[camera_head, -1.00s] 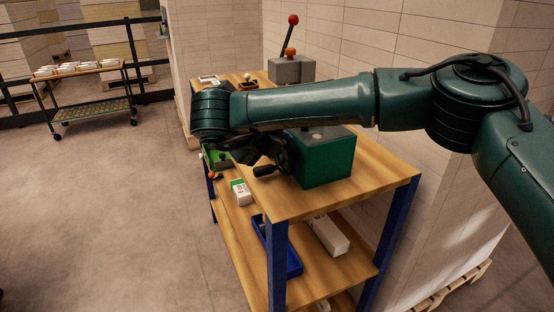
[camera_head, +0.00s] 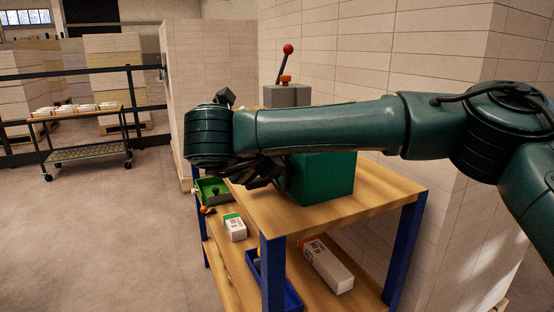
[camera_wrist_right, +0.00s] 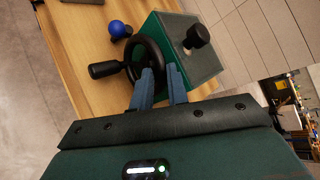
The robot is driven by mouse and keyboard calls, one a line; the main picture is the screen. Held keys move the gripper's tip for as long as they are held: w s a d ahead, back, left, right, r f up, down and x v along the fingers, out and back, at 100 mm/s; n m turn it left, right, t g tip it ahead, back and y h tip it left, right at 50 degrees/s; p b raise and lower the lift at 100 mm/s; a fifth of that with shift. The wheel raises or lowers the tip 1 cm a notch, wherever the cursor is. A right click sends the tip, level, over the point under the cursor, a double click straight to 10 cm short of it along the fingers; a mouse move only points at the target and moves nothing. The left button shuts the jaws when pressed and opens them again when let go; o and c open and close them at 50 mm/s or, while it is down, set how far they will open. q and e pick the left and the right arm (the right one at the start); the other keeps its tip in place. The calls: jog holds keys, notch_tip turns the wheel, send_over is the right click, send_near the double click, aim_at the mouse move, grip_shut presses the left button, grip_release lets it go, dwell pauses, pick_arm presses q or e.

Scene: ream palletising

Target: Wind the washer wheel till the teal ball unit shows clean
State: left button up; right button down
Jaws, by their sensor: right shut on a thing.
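A green washer box (camera_head: 322,180) sits on the wooden bench top, and it also shows in the right wrist view (camera_wrist_right: 205,68). In that view its black wheel (camera_wrist_right: 131,50) is on the side face, with a black crank handle (camera_wrist_right: 104,70) pointing left. My right gripper (camera_wrist_right: 162,72) is shut on the wheel's rim. In the head view my right gripper (camera_head: 262,172) is dark beside the box, and my arm hides the wheel. A blue ball (camera_wrist_right: 116,28) on a dark base stands beyond the wheel; I cannot tell whether it is clean. My left gripper is not in view.
A grey block (camera_head: 287,95) with a red-knobbed lever (camera_head: 288,49) stands behind my arm. The lower shelf holds a blue tray (camera_head: 289,292) and white packs (camera_head: 328,267). A cart (camera_head: 85,150) stands at left by a black railing. The floor at left is clear.

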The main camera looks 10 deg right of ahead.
jog(key=c, duration=1.4)
grip_release()
